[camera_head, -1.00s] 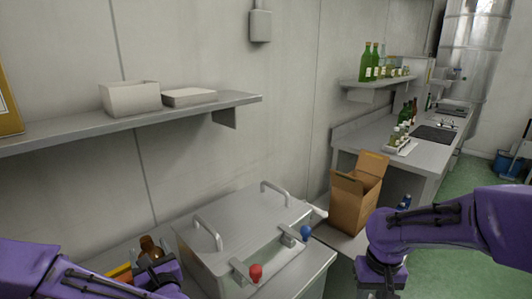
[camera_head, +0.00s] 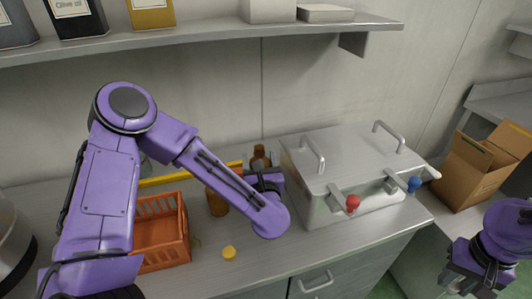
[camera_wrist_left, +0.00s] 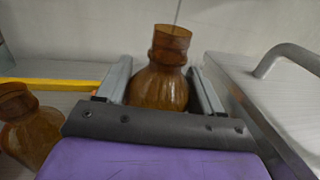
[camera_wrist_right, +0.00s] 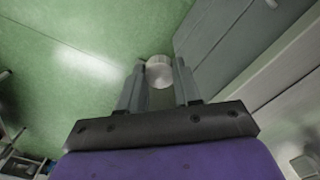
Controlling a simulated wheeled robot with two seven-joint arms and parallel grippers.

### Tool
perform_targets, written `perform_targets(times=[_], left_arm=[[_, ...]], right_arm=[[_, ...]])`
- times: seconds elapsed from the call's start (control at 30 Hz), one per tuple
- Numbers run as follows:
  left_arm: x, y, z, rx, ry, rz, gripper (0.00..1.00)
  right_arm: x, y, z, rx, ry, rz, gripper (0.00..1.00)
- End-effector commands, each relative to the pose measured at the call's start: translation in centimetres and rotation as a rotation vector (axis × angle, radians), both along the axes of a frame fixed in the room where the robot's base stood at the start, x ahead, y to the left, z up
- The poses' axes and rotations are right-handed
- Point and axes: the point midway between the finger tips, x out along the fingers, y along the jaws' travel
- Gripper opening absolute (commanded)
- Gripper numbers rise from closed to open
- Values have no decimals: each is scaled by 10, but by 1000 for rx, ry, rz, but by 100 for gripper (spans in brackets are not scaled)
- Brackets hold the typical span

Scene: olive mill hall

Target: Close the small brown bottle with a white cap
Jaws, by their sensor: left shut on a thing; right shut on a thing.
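My left gripper (camera_head: 260,166) is shut on a small brown bottle (camera_head: 259,153), held by its body at the left side of the steel tank. In the left wrist view the bottle (camera_wrist_left: 166,80) is upright between the fingers, its neck open with no cap on it. My right gripper (camera_wrist_right: 158,82) is shut on a round white cap (camera_wrist_right: 159,70), which shows between its fingertips above the green floor. In the head view my right gripper (camera_head: 462,280) is at the lower right, well away from the bottle, and the cap cannot be made out there.
Another open brown bottle (camera_head: 217,201) stands beside an orange basket (camera_head: 160,198). A yellow cap (camera_head: 229,252) lies near the counter's front. The steel tank (camera_head: 345,150) with handles and red and blue knobs stands between my grippers. A cardboard box (camera_head: 475,170) is at right.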

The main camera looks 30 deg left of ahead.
Motion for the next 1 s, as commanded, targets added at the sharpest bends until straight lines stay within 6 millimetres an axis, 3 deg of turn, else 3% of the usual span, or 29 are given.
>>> perform_targets(times=[1.0], left_arm=[[-74,-123,72,1,-5,-189,12]], right_arm=[[0,0,0,0,0,0,5]])
